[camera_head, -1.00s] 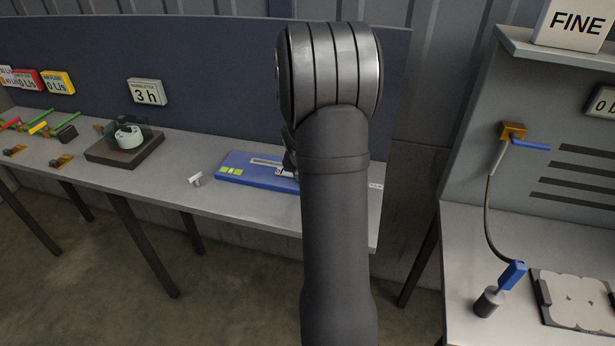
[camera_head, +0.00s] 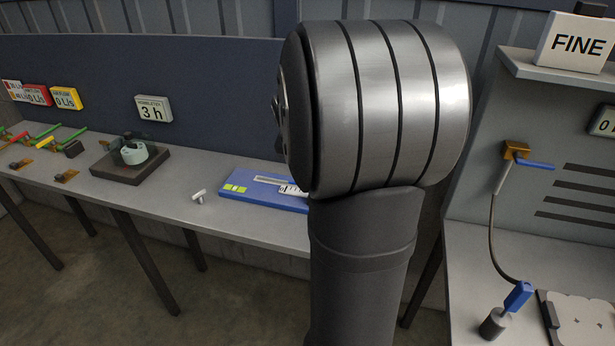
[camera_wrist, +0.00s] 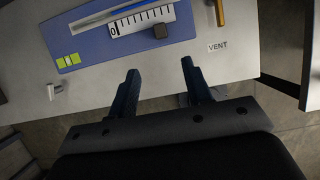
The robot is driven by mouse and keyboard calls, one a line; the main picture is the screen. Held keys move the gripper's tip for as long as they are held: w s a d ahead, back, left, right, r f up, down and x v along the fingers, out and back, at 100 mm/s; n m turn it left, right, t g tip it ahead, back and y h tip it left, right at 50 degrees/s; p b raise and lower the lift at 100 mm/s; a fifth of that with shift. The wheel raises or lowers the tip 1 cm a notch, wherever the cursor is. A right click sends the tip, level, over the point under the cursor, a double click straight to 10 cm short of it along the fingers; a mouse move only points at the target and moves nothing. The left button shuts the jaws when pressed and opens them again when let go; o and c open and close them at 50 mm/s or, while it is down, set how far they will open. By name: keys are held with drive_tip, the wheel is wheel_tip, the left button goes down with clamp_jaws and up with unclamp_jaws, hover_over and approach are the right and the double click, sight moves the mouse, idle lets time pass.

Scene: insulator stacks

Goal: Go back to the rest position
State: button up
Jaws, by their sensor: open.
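My gripper (camera_wrist: 158,82) shows in the wrist view with its two dark fingers apart and nothing between them. It hangs over the front edge of the left bench, below the blue board in that picture. The blue board (camera_wrist: 92,58) has a white scale, a dark slider block (camera_wrist: 161,31) and yellow-green labels. In the head view the blue board (camera_head: 240,189) lies on the bench, its right part hidden behind my arm. My gripper is hidden by my arm in the head view.
A small white handle (camera_head: 199,196) stands on the left bench (camera_head: 180,205). A dark base with a pale green pot (camera_head: 135,153) is farther left. On the right are another bench, a blue-handled tool (camera_head: 517,297), a hanging blue-levered hose (camera_head: 515,152) and a "FINE" sign (camera_head: 575,45).

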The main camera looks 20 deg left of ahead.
drive_tip(key=shift+v, duration=0.75)
drive_tip(key=shift+f, duration=0.1)
drive_tip(key=x, duration=1.7)
drive_tip(key=shift+f, duration=0.1)
drive_tip(key=shift+a, duration=0.1)
